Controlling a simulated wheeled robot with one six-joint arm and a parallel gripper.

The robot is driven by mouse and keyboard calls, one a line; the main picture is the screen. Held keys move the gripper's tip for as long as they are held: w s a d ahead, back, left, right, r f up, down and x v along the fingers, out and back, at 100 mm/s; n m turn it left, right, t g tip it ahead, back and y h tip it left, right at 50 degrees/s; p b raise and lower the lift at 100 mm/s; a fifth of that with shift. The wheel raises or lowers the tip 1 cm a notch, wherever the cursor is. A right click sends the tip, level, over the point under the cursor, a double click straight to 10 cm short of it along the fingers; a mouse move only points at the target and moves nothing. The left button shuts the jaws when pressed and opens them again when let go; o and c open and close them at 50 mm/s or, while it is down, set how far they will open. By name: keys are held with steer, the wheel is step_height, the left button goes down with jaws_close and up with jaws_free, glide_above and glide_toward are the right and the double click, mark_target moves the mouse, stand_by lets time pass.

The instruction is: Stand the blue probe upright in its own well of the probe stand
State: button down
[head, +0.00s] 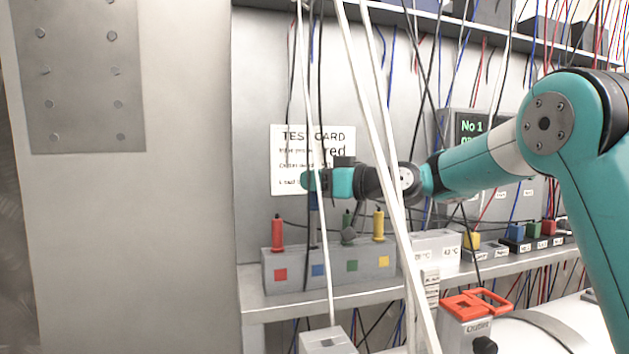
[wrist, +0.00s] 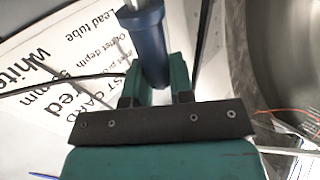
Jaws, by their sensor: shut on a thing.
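The blue probe (wrist: 147,45) is between the two teal fingers of my gripper (wrist: 158,82) in the wrist view, and the fingers are shut on it. In the head view my gripper (head: 314,181) is above the grey probe stand (head: 300,283), near its blue square. A dark blue part of the probe shows below the fingers, partly behind hanging cables; its lower end is hard to make out. The stand has red, blue, green and yellow squares. A red probe (head: 277,234), a green probe (head: 347,218) and a yellow probe (head: 378,225) stand upright in it.
White cables (head: 378,120) hang in front of the stand and arm. A test card (head: 290,165) is on the wall behind. Right of the stand are a grey labelled block (head: 436,247) and coloured items on the shelf (head: 330,301). A red-topped box (head: 465,325) stands in front.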

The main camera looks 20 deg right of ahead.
mark_target(318, 206)
steer(key=shift+f+b, duration=2.6)
steer(key=shift+r, duration=0.2)
steer(key=shift+r+p, duration=1.55)
steer(key=shift+r, duration=0.85)
steer(key=shift+b, duration=0.8)
